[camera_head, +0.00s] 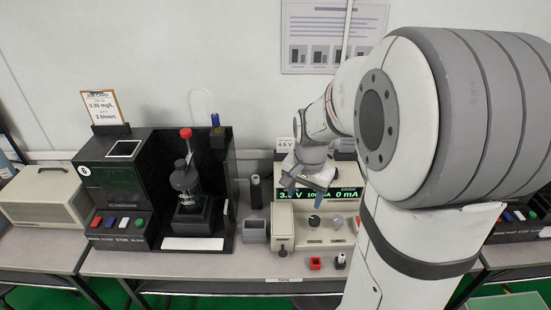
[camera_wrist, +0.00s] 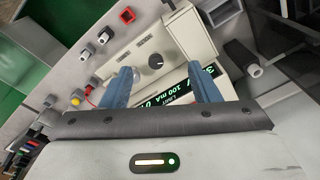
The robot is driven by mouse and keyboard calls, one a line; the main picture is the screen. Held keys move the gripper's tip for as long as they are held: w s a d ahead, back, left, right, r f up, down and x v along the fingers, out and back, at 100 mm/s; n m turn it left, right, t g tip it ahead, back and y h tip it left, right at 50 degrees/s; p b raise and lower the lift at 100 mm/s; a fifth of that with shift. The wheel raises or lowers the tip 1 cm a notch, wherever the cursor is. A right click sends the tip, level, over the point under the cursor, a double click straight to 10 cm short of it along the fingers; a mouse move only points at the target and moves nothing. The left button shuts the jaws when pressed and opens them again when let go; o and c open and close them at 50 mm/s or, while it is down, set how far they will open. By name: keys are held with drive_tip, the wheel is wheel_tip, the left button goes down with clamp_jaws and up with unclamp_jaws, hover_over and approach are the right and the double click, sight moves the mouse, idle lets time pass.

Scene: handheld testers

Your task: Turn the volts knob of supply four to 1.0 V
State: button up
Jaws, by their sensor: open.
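The supply (camera_head: 322,236) is a beige unit with a green-digit display (camera_head: 335,192). The display reads about 3 V, its decimal partly covered, then 100 mA and 0 mA. A dark knob (camera_head: 314,220) sits on its front left, with a grey knob (camera_head: 337,220) to its right. My gripper (camera_head: 304,193) is open above the display, behind the dark knob. In the wrist view my two blue fingers (camera_wrist: 161,76) are spread, and a dark knob with a white pointer (camera_wrist: 156,61) shows between and beyond them. No contact with it is visible.
A red socket block (camera_head: 315,263) and a white-topped dark one (camera_head: 340,261) stand at the bench front. A grey open box (camera_head: 255,231) is left of the supply. A black tester (camera_head: 115,195) stands farther left. My arm hides the supply's right side.

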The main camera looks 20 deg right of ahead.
sight(315, 218)
drive_tip(key=w+d+f+m, duration=0.2)
drive_tip(key=f, duration=0.1)
drive_tip(key=w+d+f+m, duration=0.2)
drive_tip(key=d+f, duration=0.1)
drive_tip(key=f, duration=0.1)
drive_tip(key=w+d+f+m+g, duration=0.1)
drive_tip(key=w+d+f+m, duration=0.1)
drive_tip(key=f, duration=0.1)
drive_tip(key=shift+w+d+f, duration=0.15)
drive_tip(key=shift+w+f, duration=0.05)
drive_tip(key=shift+f, duration=0.2)
wheel_tip(315, 218, down, 8)
drive_tip(key=shift+r, duration=0.25)
drive_tip(key=shift+c, duration=0.4)
drive_tip(key=c, duration=0.9)
